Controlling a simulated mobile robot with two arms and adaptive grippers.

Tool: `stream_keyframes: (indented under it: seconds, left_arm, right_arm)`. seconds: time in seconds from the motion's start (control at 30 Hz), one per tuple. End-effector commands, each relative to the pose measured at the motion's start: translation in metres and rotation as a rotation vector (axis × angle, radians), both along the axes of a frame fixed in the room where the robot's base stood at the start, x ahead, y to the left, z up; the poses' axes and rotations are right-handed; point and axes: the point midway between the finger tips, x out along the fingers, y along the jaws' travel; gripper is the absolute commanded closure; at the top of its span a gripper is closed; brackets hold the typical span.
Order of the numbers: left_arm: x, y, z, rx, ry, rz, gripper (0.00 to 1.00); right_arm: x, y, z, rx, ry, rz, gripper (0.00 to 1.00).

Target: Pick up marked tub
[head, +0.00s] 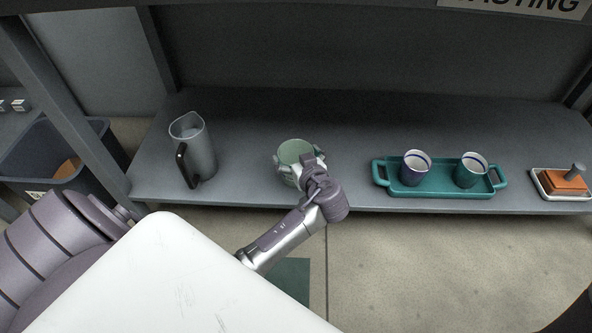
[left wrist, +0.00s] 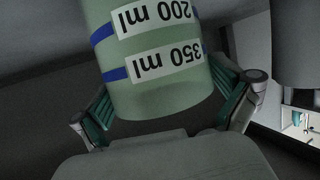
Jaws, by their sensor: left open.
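The marked tub (head: 295,151) is pale green and stands upright near the front of the grey shelf. In the left wrist view the tub (left wrist: 160,95) shows blue bands and labels reading "200 ml" and "350 ml", upside down in the picture. My left gripper (head: 299,170) reaches it from the front. In the left wrist view the gripper (left wrist: 168,112) is open, with one teal-padded finger on each side of the tub. I cannot tell whether the fingers touch it. My right gripper is not in view.
A grey jug (head: 198,146) with a dark handle stands to the left. A teal tray (head: 437,183) holding two cups (head: 414,169) (head: 470,171) is to the right. An orange block (head: 563,181) lies in a pale dish at the far right. The shelf behind the tub is clear.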

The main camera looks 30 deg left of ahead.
Motion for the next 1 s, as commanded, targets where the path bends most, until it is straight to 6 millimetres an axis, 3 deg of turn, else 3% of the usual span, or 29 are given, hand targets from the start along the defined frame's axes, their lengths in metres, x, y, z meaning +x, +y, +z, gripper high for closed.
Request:
stream_keyframes:
  seconds: [0.23,0.63,1.0]
  left_arm:
    - [0.0013,0.0014,0.0003,0.0,0.0,0.0,0.0]
    - [0.001,0.0011,0.0,0.0,0.0,0.0,0.67]
    - [0.0011,0.001,0.0064,-0.001,-0.001,-0.001,0.68]
  right_arm:
    - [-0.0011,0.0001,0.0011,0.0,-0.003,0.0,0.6]
    - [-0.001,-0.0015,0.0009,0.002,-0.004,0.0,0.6]
    - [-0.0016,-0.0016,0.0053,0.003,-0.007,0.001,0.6]
